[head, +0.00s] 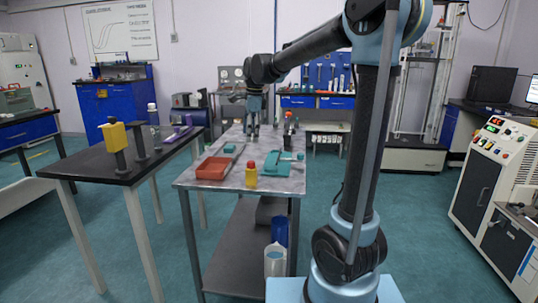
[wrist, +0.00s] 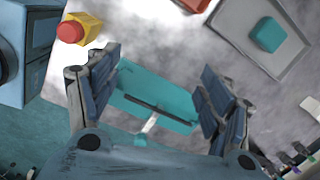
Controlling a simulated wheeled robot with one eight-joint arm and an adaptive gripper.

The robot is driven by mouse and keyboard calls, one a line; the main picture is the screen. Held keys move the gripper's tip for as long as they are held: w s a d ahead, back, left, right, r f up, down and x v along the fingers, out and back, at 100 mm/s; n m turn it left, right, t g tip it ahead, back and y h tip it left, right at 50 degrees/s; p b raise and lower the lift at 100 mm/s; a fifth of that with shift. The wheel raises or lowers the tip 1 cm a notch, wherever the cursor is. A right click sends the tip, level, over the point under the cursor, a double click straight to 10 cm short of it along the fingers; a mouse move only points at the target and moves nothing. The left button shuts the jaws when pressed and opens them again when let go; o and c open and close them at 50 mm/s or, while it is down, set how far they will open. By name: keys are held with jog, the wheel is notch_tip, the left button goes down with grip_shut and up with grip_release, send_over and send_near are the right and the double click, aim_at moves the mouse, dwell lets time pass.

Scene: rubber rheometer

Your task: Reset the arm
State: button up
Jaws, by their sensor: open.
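My arm reaches out over the grey marble-topped table (head: 200,184) in the head view. My gripper (head: 252,137) hangs pointing down near the table's far part. In the wrist view my gripper (wrist: 160,88) has its two dark finger pads wide apart and holds nothing. Beyond the fingers lies a flat teal piece (wrist: 150,98) with a dark slot or bar along it. The teal piece also shows on the table in the head view (head: 270,170). I cannot tell the exact height of the fingertips above the table.
A red tray (head: 212,169) and a yellow block with a red top (head: 251,172) stand at the table's near end. A grey tray (wrist: 236,42) holds a teal block (wrist: 267,35). A dark table (head: 95,168) stands left; a control cabinet (head: 490,160) stands right.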

jog(key=s+d+f+n+t, duration=0.1)
jog(key=s+d+f+n, duration=0.25)
jog(key=s+d, duration=0.45)
jog(key=s+d+f+n, duration=0.2)
jog(key=s+d+n, duration=0.2)
jog(key=s+d, duration=0.4)
jog(key=s+d+f+n+h, duration=0.1)
jog(key=s+d+f+n, duration=0.7)
jog(key=s+f, duration=0.5)
jog(key=shift+s+d+f+t, duration=0.35)
jog(key=shift+d+f, duration=0.25)
jog(key=shift+d, duration=0.45)
jog(key=shift+s+f+n, duration=0.1)
jog(key=shift+s+n, duration=0.05)
jog(key=shift+n, duration=0.2)
jog(key=shift+c, duration=0.5)
